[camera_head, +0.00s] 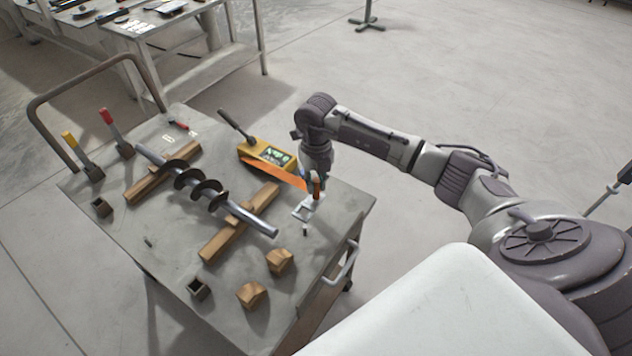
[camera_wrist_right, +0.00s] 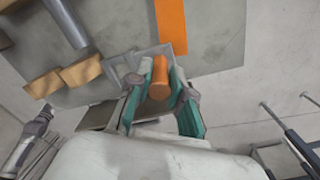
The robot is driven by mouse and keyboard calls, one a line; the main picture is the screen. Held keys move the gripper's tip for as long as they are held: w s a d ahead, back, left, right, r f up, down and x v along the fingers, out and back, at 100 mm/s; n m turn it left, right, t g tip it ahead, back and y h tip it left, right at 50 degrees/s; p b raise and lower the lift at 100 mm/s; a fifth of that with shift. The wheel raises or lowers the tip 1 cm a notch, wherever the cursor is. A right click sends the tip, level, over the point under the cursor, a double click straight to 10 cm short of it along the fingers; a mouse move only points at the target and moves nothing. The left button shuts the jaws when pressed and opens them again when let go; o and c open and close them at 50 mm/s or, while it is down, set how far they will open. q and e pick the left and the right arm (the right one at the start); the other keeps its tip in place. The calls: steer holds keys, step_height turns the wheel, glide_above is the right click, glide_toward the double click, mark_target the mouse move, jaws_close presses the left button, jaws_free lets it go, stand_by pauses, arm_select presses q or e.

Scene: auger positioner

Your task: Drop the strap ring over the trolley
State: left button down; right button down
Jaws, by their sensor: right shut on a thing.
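The trolley (camera_head: 225,283) is a grey flat-topped cart. The strap ring is a pale grey metal frame (camera_head: 301,214) with an orange end piece, low over the trolley's right part; I cannot tell whether it touches the top. An orange strap (camera_head: 275,174) runs from a yellow box (camera_head: 262,151) towards it. My right gripper (camera_head: 316,183) points down and is shut on the orange end piece. In the right wrist view the orange piece (camera_wrist_right: 159,78) sits between the green-padded fingers (camera_wrist_right: 160,105), with the strap (camera_wrist_right: 171,25) beyond. My left gripper is not in view.
A grey auger (camera_head: 205,191) lies across two wooden beams on the trolley. Wood blocks (camera_head: 279,262) lie near the front, and a small grey peg (camera_head: 305,230) stands by the ring. A metal handle (camera_head: 343,262) is on the right edge. Clear floor lies to the right.

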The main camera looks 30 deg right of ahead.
mark_target(316, 196)
steer(key=shift+f+b, duration=1.85)
steer(key=shift+f, duration=0.8)
steer(key=shift+f+b, duration=1.95)
steer(key=shift+f, duration=0.6)
steer(key=c, duration=1)
jaws_free()
step_height(316, 196, up, 12)
steer(key=shift+r, duration=0.1)
